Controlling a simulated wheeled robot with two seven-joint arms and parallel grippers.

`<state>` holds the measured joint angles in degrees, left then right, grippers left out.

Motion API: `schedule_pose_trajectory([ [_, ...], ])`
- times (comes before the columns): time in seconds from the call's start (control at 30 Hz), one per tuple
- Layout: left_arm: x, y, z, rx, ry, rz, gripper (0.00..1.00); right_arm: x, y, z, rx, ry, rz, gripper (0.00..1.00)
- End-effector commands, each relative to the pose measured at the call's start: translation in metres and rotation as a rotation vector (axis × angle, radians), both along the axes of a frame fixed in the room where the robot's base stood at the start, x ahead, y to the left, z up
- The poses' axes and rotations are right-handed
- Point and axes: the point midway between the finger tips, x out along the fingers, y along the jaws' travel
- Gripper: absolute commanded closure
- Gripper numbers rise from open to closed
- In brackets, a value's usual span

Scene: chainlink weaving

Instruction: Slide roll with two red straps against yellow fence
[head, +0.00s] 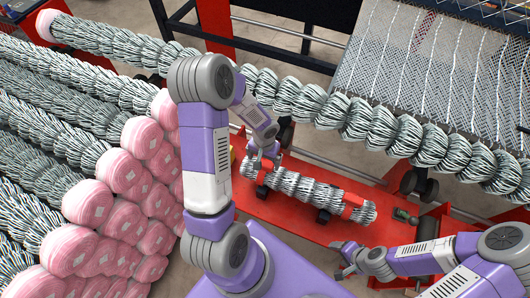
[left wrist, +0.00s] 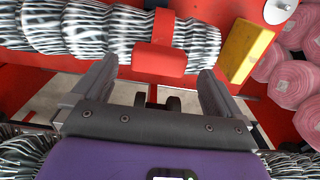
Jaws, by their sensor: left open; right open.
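The roll with two red straps (head: 308,188) is a short bundle of black-and-white wire lying on a red platform. One strap (head: 354,207) is near its right end; the other (left wrist: 161,45) is near its left end in the head view, close to my left gripper. The yellow fence (left wrist: 245,50) is a short upright block just past that left end, with a small gap showing in the left wrist view; only a sliver of it (head: 232,156) shows in the head view. My left gripper (head: 264,158) is open, its fingers either side of the strap's line. My right gripper (head: 342,262) is open and empty, in front of the roll's right end.
The red platform (head: 290,215) has bare room in front of the roll. A long wire roll (head: 300,100) runs behind it, leading to woven mesh (head: 420,70). Pink-wrapped roll ends (head: 120,205) are stacked at the left.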

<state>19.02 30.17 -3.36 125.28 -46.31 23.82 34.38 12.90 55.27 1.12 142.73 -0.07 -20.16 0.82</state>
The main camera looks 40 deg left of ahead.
Motion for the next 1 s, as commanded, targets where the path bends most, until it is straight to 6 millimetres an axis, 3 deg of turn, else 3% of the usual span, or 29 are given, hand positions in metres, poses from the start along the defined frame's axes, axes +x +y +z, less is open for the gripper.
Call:
schedule_pose_trajectory([
  [0.2, 0.000, 0.000, -0.024, -0.001, 0.000, -0.001, 0.00, 0.000, 0.000, -0.004, 0.000, 0.000, 0.000, 0.34],
  [0.57, 0.001, -0.001, -0.028, -0.001, -0.001, -0.001, 0.02, 0.000, 0.000, -0.004, 0.000, -0.001, 0.001, 0.34],
  [1.0, 0.000, -0.001, -0.028, -0.002, -0.001, -0.001, 0.69, 0.000, 0.000, -0.004, 0.000, -0.001, 0.000, 0.34],
])
